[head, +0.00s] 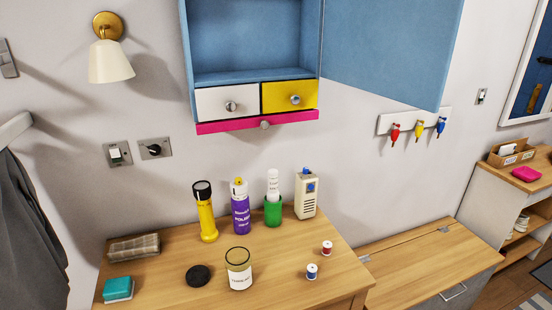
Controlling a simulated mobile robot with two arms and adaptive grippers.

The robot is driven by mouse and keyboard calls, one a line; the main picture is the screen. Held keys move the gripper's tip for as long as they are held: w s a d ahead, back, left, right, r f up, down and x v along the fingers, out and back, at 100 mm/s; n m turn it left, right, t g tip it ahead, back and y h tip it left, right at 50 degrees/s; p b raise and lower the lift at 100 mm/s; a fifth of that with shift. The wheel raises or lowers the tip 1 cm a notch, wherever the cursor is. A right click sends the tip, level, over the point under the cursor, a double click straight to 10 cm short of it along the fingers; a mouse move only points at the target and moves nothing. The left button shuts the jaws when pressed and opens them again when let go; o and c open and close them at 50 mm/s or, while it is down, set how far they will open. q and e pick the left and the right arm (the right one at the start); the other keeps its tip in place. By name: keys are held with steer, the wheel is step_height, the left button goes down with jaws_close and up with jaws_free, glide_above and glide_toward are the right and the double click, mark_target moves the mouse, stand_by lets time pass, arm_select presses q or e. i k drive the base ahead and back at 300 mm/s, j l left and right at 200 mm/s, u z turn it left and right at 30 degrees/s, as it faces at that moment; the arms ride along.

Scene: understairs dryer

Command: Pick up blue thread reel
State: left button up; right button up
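The blue thread reel (311,271) stands upright on the wooden tabletop (185,262), near its right front part. It is small, with blue thread around the middle and pale ends. A similar reel with red thread (326,248) stands just behind it and to its right, a small gap apart. Neither of my grippers shows in the head view.
A glass jar with a white label (239,276) stands left of the reels. Behind are a yellow torch (207,217), a purple spray can (240,212), a green cup (273,211) and a beige device (306,196). An open blue wall cabinet (252,40) hangs above.

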mark_target(312, 268)
steer(key=j+z, duration=0.25)
steer(key=j, duration=0.35)
steer(key=k+j+z, duration=0.1)
steer(key=j+z, duration=0.15)
steer(key=j, duration=0.3)
steer(key=k+j+z, duration=0.1)
steer(key=j+z, duration=0.15)
steer(key=j, duration=0.3)
